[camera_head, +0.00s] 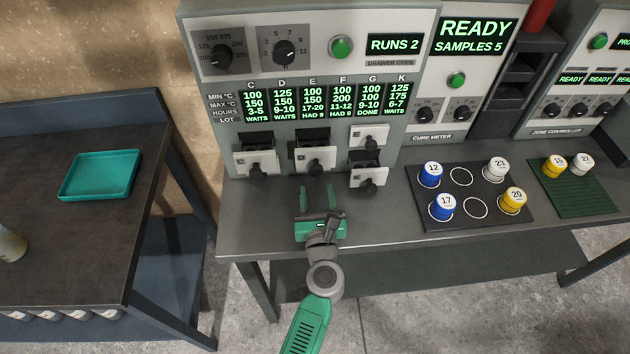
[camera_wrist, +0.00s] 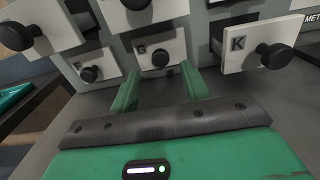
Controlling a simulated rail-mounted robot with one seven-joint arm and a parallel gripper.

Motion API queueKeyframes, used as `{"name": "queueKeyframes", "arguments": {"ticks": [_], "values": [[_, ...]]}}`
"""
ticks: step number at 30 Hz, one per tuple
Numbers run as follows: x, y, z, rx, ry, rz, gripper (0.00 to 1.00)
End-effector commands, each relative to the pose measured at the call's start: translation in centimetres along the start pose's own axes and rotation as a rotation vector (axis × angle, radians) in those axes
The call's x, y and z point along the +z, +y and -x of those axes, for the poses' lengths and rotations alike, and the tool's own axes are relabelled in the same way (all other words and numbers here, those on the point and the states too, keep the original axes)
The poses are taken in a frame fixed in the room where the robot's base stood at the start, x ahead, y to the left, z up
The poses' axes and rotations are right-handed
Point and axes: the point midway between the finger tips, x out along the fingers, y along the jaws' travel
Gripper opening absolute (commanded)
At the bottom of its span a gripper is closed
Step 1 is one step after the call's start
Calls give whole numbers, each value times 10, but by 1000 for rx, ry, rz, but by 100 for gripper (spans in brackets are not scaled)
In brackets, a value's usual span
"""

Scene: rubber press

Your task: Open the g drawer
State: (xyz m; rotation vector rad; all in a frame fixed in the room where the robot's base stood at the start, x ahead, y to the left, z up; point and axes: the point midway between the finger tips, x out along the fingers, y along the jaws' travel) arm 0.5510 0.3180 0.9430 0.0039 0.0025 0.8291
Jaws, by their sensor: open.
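The G drawer (camera_wrist: 172,46) shows in the wrist view as a pale front with a dark round knob (camera_wrist: 160,57). Its front looks close to flush with the cabinet. I cannot make it out in the head view, where the middle pulled-out drawer hangs over that area. My gripper (camera_head: 318,190) is open and empty, low over the bench in front of the drawers, with its fingers pointing at them. In the wrist view, my fingertips (camera_wrist: 159,72) lie on either side of and just below the G knob; I see no contact.
The K drawer (camera_wrist: 248,42) juts out at right of G. Other pulled-out drawers stand upper left (camera_head: 255,160) and above G (camera_head: 315,158). Another knobbed drawer (camera_wrist: 92,72) is left of G. A sample mat (camera_head: 470,214) with capped jars lies right; bench around my gripper is clear.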

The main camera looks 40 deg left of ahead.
Motion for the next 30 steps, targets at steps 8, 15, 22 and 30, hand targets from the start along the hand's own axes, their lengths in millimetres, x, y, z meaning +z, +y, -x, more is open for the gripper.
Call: {"name": "queueKeyframes", "arguments": {"ticks": [8,15,22,30], "values": [[-1,0,-43,1,-1,3,46],[0,0,-48,1,0,4,46],[0,0,-47,1,0,4,17],[1,-7,-40,-11,1,3,0]]}}
